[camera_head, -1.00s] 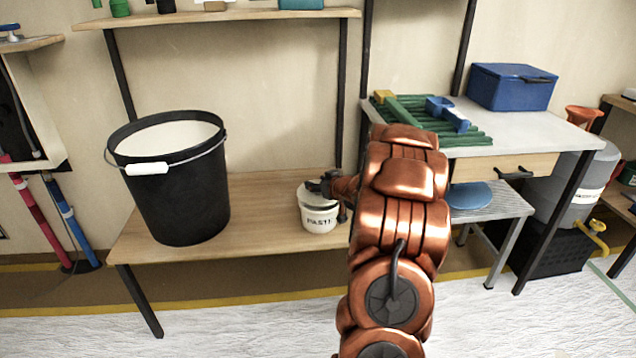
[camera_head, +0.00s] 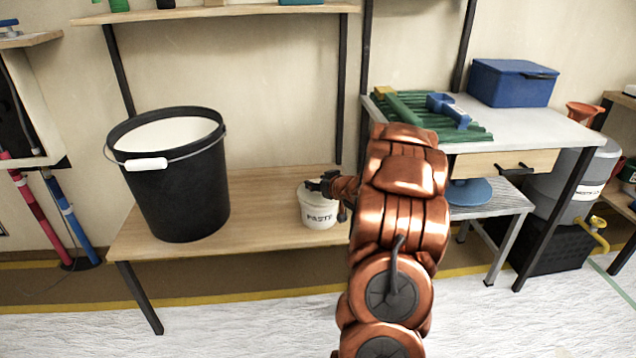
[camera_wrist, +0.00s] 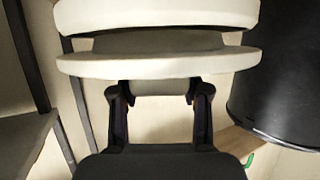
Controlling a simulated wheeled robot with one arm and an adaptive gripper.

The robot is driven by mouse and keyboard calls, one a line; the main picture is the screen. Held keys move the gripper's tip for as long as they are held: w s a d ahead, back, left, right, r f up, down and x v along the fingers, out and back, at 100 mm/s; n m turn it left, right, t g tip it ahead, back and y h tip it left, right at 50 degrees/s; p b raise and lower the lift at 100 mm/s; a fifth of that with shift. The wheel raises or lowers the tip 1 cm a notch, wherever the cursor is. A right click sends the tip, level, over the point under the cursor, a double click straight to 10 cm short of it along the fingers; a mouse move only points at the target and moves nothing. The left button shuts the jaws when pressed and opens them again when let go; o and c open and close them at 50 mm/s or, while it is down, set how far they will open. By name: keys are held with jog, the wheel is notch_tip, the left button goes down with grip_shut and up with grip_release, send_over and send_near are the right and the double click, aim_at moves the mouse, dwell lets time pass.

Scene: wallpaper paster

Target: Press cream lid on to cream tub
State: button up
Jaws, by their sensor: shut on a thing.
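The cream tub (camera_head: 319,212), marked with a word like PASTE, stands upright on the low wooden bench. My gripper (camera_head: 318,186) is at its top, with the arm coming in from the right. In the wrist view my gripper (camera_wrist: 161,92) is shut on a pale raised part of the cream lid (camera_wrist: 160,63). The lid's wide rim lies just beyond the fingertips. Past it is a grey band, then another broad cream band that looks like the tub (camera_wrist: 155,14). I cannot tell whether lid and tub touch all round. The gripper partly hides the tub's top in the head view.
A large black bucket (camera_head: 178,195) stands on the bench (camera_head: 262,190), left of the tub. A thin dark post (camera_head: 343,95) rises behind. At right is a table (camera_head: 525,125) with a green rack and a blue box (camera_head: 512,83). Bench space between bucket and tub is clear.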

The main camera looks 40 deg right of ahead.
jog(key=shift+f, duration=0.55)
jog(key=o, duration=1.2)
jog(key=v, duration=1.2)
